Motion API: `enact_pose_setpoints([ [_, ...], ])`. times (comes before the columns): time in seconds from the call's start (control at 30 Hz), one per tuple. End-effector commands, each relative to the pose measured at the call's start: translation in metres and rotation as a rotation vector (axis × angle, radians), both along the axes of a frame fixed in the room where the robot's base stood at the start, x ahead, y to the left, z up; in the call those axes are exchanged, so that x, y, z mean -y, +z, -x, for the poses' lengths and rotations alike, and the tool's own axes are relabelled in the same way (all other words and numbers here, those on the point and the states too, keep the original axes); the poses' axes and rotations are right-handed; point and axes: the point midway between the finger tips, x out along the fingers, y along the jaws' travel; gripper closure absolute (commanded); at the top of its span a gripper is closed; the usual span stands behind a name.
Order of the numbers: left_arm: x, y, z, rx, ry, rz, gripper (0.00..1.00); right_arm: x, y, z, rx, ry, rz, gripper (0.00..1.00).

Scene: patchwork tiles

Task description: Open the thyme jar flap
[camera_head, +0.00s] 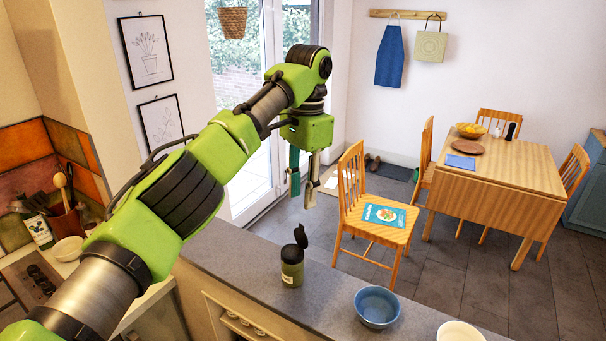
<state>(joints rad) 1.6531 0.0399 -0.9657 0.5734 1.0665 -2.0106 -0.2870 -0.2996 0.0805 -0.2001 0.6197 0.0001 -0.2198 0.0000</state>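A small dark green jar (291,274) with a black top stands upright on the grey counter (240,270). I cannot read a label on it, but it is the only jar with a flap that I see. Its black flap (300,236) stands raised, pointing up from the lid. My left gripper (303,194) hangs pointing down above the flap in the picture, with its two fingers apart and nothing between them. It looks clear of the flap. My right gripper is out of the picture.
A blue bowl (377,306) and a cream bowl (459,333) stand on the counter right of the jar. Beyond it are a wooden chair (386,242) with a book and a dining table (515,168). A bottle (38,228) and utensils stand at left.

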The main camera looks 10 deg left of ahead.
Motion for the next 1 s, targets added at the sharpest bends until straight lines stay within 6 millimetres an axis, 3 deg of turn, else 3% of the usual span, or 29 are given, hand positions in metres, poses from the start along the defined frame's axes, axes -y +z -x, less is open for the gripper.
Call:
enact_pose_setpoints([
  [0.1,0.001,0.022,-0.001,0.001,0.002,0.001,0.71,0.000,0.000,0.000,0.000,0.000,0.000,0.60],
  [0.4,0.002,0.042,-0.002,-0.001,0.001,0.001,0.71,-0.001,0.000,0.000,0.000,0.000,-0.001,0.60],
  [1.0,0.001,0.046,-0.002,-0.002,0.000,0.001,0.71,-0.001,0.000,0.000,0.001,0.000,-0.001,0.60],
])
